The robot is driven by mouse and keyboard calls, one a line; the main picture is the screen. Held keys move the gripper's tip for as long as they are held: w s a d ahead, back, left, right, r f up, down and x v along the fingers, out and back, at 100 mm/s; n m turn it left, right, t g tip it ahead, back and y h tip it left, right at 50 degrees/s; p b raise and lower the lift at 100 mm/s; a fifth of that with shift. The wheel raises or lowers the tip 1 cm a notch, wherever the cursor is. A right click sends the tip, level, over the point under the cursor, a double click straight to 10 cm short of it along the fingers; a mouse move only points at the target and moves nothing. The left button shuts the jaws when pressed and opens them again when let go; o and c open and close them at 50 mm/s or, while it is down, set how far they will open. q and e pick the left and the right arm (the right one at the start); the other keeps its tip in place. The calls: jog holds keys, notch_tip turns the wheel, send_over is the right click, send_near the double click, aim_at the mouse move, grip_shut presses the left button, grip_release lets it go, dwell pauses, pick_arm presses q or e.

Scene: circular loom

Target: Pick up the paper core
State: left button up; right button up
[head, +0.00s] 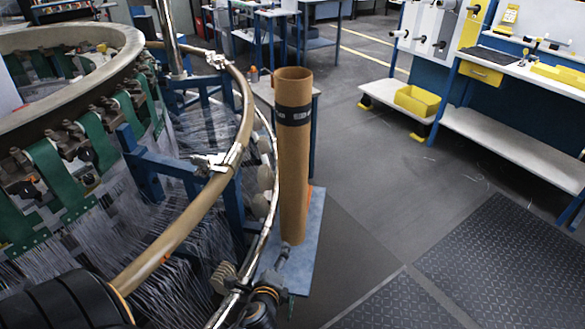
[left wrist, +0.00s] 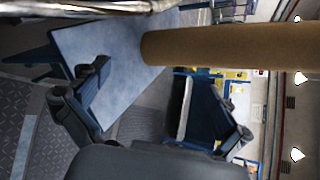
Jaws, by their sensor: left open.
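The paper core (head: 293,175) is a tall brown cardboard tube with an open top and a black band near its upper end. It stands upright on a light blue plate (head: 310,235) beside the loom. My left gripper (head: 281,257) is low, near the foot of the core in the head view. In the left wrist view the core (left wrist: 215,48) lies across the picture beyond the open fingers (left wrist: 140,82), with nothing held between them. Whether a finger touches the core is not clear. My right gripper is not in view.
The loom's curved rail (head: 243,130) and metal hoop run close along the left of the core. Workbenches (head: 500,140) with a yellow bin (head: 417,101) stand at the right. The grey floor (head: 375,170) between the core and the benches is clear.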

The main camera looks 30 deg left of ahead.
pick_arm(q)
jog(key=w+a+r+m+t+y, duration=0.1)
jog(key=w+r+m+t, duration=0.3)
jog(key=r+m, duration=0.55)
jog(key=m+t, duration=0.2)
jog(key=m, duration=0.2)
send_near(289, 170)
jog(key=w, duration=0.1)
jog(key=shift+t+y, duration=0.3)
jog(key=p+x, duration=0.3)
jog(key=x, duration=0.5)
jog(key=shift+w+a+f, duration=0.1)
jog(key=shift+a+f, duration=0.05)
jog(key=shift+f, duration=0.05)
jog(key=shift+p+x, duration=0.45)
jog(key=shift+x, duration=2.4)
jog(key=shift+r, duration=0.1)
jog(key=c, duration=1.8)
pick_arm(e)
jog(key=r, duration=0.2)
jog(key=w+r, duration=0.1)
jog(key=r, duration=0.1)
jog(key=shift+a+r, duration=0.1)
